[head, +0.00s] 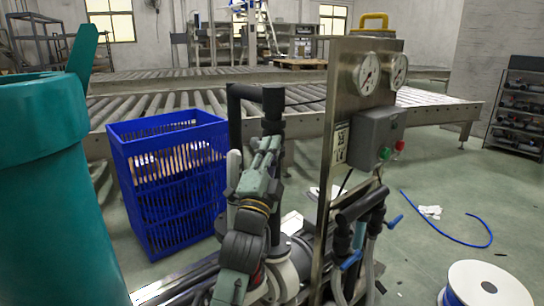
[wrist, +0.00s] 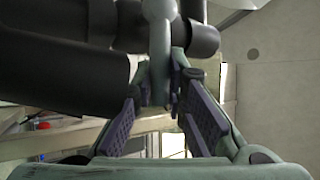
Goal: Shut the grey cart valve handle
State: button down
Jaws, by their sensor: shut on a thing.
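The grey valve handle (wrist: 158,60) comes down from the top of the wrist view between my two fingers. My gripper (wrist: 160,86) is shut on its lower part, with the purple-grey pads on either side. Thick black pipes (wrist: 75,65) lie left of and behind the handle. In the head view my gripper (head: 268,146) is at the upright black pipe (head: 272,105) on the cart, left of the metal panel (head: 337,120). My gripper and the pipe hide the grey handle there, and I cannot tell its angle.
The panel carries two gauges (head: 367,74) and a grey box (head: 376,135) with buttons. Black pipes with blue handles (head: 394,224) are at lower right. A blue crate (head: 170,185) stands left, before a roller conveyor (head: 200,100). A white spool (head: 488,284) and blue hose (head: 450,235) lie right.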

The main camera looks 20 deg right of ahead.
jog(key=c, duration=1.6)
grip_release()
notch_tip(320, 180, up, 10)
